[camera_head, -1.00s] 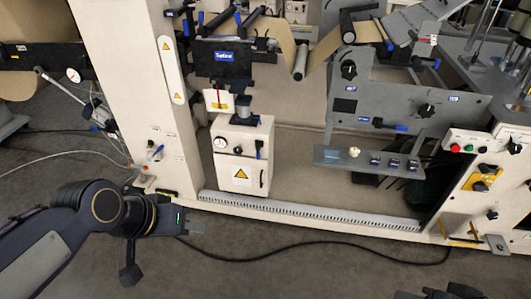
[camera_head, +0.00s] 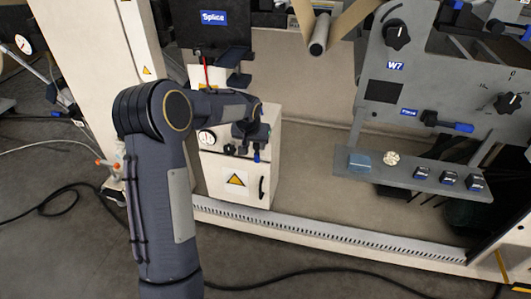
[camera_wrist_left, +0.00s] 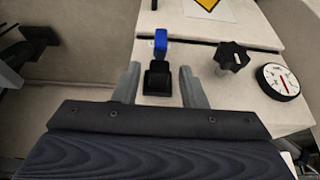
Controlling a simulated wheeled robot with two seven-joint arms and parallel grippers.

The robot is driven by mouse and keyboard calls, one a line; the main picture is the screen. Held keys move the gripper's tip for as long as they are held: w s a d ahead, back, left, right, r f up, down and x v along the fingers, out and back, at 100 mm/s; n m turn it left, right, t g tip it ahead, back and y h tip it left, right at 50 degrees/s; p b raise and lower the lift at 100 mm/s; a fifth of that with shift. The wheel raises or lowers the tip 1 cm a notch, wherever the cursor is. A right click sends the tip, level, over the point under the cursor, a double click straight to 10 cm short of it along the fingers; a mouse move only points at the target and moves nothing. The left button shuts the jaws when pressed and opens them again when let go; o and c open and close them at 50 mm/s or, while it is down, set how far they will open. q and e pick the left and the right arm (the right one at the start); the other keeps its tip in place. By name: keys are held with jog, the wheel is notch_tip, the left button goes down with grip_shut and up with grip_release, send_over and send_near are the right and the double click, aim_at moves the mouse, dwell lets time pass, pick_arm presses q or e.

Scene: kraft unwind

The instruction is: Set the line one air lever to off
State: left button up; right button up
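A small lever with a blue handle (camera_wrist_left: 160,43) on a black base (camera_wrist_left: 157,78) sits on the front of the cream cabinet (camera_head: 212,176). Its blue end shows just below my gripper in the head view (camera_head: 257,155), pointing down the cabinet front. My left gripper (camera_wrist_left: 157,70) is open. In the left wrist view its two fingers stand on either side of the lever's base, with gaps on both sides. In the head view the left gripper (camera_head: 250,133) covers part of the lever. I cannot read any lever label. My right gripper is out of view.
Beside the lever are a black knob (camera_wrist_left: 231,57) and a round gauge (camera_wrist_left: 281,81). A warning sign (camera_head: 236,180) and black handle (camera_head: 262,188) are lower on the cabinet. A grey shelf (camera_head: 330,158) with switches stands to the right. A toothed rail (camera_head: 330,236) runs along the floor.

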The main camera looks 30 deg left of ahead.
aim_at(256, 150)
pick_arm(q)
jog(key=b+x, duration=0.1)
jog(key=x, duration=0.6)
jog(key=shift+w+f, duration=0.15)
jog(key=shift+f, duration=0.1)
grip_shut()
